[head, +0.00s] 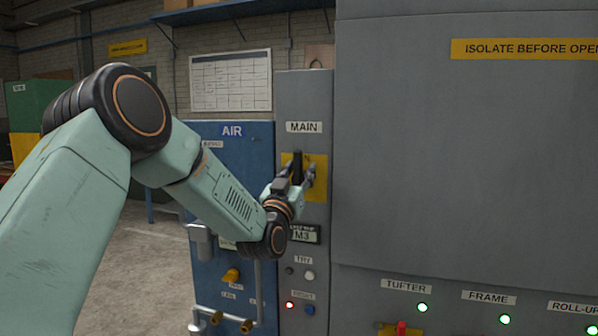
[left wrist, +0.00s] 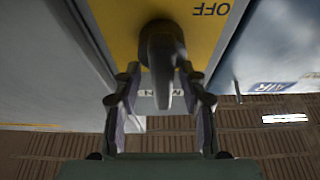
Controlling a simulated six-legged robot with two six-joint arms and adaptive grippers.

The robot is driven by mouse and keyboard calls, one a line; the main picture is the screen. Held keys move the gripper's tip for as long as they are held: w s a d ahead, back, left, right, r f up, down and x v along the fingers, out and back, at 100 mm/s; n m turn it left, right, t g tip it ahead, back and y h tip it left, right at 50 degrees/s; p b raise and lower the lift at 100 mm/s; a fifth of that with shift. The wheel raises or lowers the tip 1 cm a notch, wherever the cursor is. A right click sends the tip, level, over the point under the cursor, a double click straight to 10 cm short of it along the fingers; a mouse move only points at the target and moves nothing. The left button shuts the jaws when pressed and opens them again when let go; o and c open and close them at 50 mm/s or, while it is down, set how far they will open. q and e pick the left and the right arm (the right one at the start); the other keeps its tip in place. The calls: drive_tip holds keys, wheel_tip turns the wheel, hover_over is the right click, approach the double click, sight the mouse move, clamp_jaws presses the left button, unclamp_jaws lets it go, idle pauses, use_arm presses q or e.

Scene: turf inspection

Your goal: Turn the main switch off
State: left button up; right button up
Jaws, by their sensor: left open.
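The main switch has a dark handle (head: 297,162) on a yellow plate (head: 319,180), under the MAIN label (head: 304,127) on a narrow grey cabinet. My left gripper (head: 301,178) is open in front of it and hides part of the handle. In the left wrist view the picture is upside down. There the handle (left wrist: 162,52) stands between the open fingers of the left gripper (left wrist: 161,88) and points toward the MAIN label, so it is upright. The OFF mark (left wrist: 210,9) is on the plate to the side. Contact between fingers and handle cannot be told. My right gripper is out of view.
A blue AIR cabinet (head: 232,160) with pipes and a yellow knob (head: 231,275) stands left of the switch. A big grey cabinet (head: 460,160) juts out at right, with green lamps (head: 422,307) below. A red lamp (head: 290,305) is lit under the switch.

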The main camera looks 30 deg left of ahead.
use_arm(q)
drive_tip(key=shift+a, duration=0.1)
drive_tip(key=shift+a+f, duration=0.1)
drive_tip(key=c, duration=0.8)
clamp_jaws()
drive_tip(key=shift+f, duration=0.15)
